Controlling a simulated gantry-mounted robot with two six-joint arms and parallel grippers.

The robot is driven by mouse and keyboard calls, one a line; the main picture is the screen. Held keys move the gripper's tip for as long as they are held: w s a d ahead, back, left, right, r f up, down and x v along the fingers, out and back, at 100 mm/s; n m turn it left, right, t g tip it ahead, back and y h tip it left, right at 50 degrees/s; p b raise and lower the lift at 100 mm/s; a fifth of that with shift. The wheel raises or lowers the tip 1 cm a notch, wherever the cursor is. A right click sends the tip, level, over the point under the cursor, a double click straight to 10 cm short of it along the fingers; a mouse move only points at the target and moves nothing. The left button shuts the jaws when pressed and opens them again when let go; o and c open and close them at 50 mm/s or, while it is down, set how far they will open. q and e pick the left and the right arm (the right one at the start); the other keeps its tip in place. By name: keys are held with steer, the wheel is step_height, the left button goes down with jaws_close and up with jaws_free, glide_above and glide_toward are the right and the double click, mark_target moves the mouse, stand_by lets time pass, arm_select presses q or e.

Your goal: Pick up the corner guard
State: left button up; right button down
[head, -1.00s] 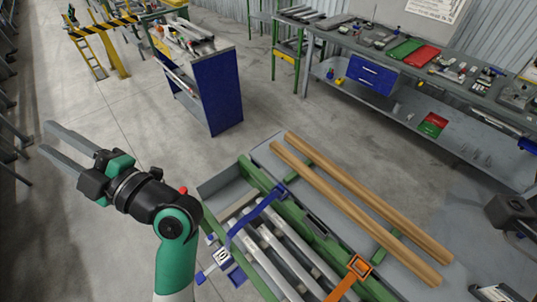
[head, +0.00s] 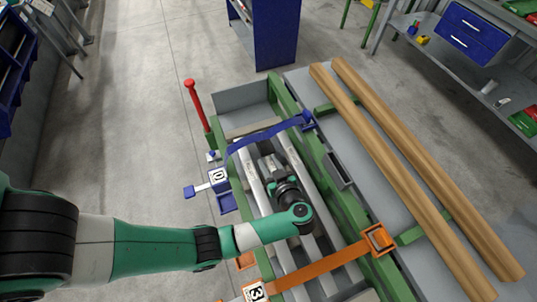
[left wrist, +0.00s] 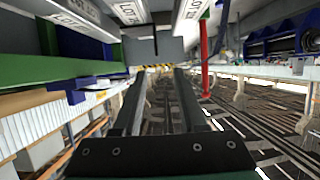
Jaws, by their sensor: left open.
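A dark grey angled piece (head: 338,171), which looks like the corner guard, sits on the green side rail (head: 318,150) between the blue strap and the orange strap. I cannot confirm it in the left wrist view. My left gripper (head: 268,163) is left of this piece and apart from it, over the grey bars in the trough. Its two fingers stand apart with nothing seen between them in the left wrist view (left wrist: 158,90). The wrist partly hides the bars. My right gripper is out of view.
A blue strap (head: 265,132) and an orange strap (head: 320,266) cross the grey bars (head: 326,205). Two long wooden beams (head: 400,170) lie to the right. A red post (head: 197,105) stands at the trough's far left; it also shows in the left wrist view (left wrist: 205,68).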

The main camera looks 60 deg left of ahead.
mark_target(259, 145)
arm_select(q)
steer(key=b+x, duration=0.2)
steer(key=x, duration=0.4)
steer(key=shift+w+a+f+b, duration=0.1)
steer(key=shift+w+a+b, duration=0.1)
steer(key=shift+b, duration=0.2)
steer(key=shift+a+f+b, duration=0.2)
steer(key=shift+f+b, duration=0.1)
steer(key=shift+b, duration=0.05)
steer(key=b+x, duration=0.2)
steer(key=x, duration=0.2)
steer(key=shift+w+b, duration=0.15)
steer(key=shift+b, duration=0.25)
steer(key=shift+a, duration=0.35)
steer(key=shift+d+r, duration=0.1)
jaws_close()
